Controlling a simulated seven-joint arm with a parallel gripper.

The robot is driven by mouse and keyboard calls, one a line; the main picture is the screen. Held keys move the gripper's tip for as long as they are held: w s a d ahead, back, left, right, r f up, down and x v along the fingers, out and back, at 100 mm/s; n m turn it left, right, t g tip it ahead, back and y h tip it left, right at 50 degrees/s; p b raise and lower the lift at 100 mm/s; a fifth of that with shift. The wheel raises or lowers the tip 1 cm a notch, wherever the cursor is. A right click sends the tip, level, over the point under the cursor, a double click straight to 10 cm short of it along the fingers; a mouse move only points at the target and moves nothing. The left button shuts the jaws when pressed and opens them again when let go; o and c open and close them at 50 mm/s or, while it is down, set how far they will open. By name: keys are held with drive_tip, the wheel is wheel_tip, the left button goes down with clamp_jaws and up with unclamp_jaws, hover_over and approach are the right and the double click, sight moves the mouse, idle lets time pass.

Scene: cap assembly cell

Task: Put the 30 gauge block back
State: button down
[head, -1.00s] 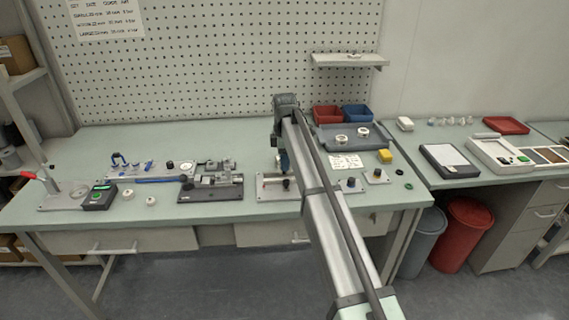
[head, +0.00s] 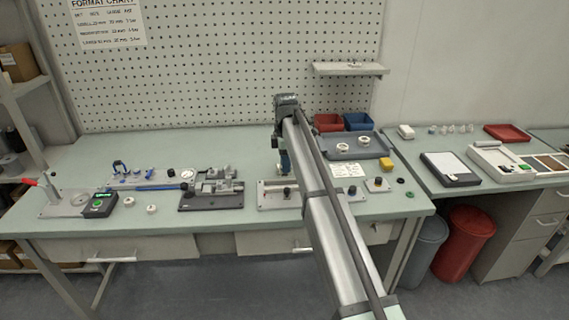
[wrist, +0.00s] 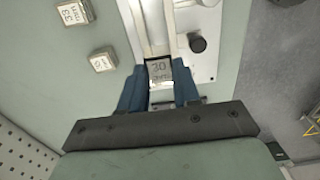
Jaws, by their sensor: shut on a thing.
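The 30 gauge block (wrist: 159,69) is a small metal block with "30" on its face, seen in the wrist view. My gripper (wrist: 159,80) has blue fingers, one on each side of the block, and is shut on it. The block is over or at the end of the channel of a pale metal fixture plate (wrist: 204,65); I cannot tell whether it touches the plate. In the head view my gripper (head: 284,163) is at the plate (head: 266,200), and my arm hides the block. Two other marked blocks (wrist: 73,12) (wrist: 102,60) lie on the bench beside the plate.
A black knob (wrist: 197,43) stands on the plate close to my gripper. A grey vise-like fixture (head: 212,190) stands to the left. A grey tray (head: 345,147) with white rings, a white card (head: 347,170) and a yellow block (head: 386,163) are to the right.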

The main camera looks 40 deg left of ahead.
drive_tip(key=w+a+r, duration=0.2)
drive_tip(key=a, duration=0.5)
drive_tip(key=w+a+r, duration=0.1)
drive_tip(key=a, duration=0.5)
wheel_tip(320, 180, down, 10)
drive_tip(key=shift+w+a+r, duration=0.1)
drive_tip(key=shift+w+r, duration=0.05)
drive_tip(key=c, duration=0.8)
unclamp_jaws()
wheel_tip(320, 180, up, 12)
idle(0.4)
